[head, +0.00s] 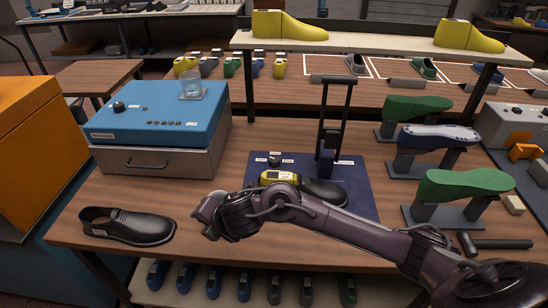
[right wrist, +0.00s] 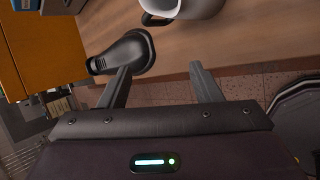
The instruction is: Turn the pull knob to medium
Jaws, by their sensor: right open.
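A small dark knob (head: 274,160) stands on the dark blue board (head: 355,180) in the middle of the table, with small white labels around it. Which label it points to is too small to read. A yellow-and-black last or shoe and a black upright frame (head: 335,120) are on the same board. My right arm crosses in front of the board from the right and hides its front edge. In the right wrist view my right gripper (right wrist: 162,80) is open and empty, its fingers apart. The knob is not in that view. My left gripper is not in view.
A blue-topped box (head: 150,125) carries another knob. Green and patterned lasts stand on the right, near a hammer (head: 495,244).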

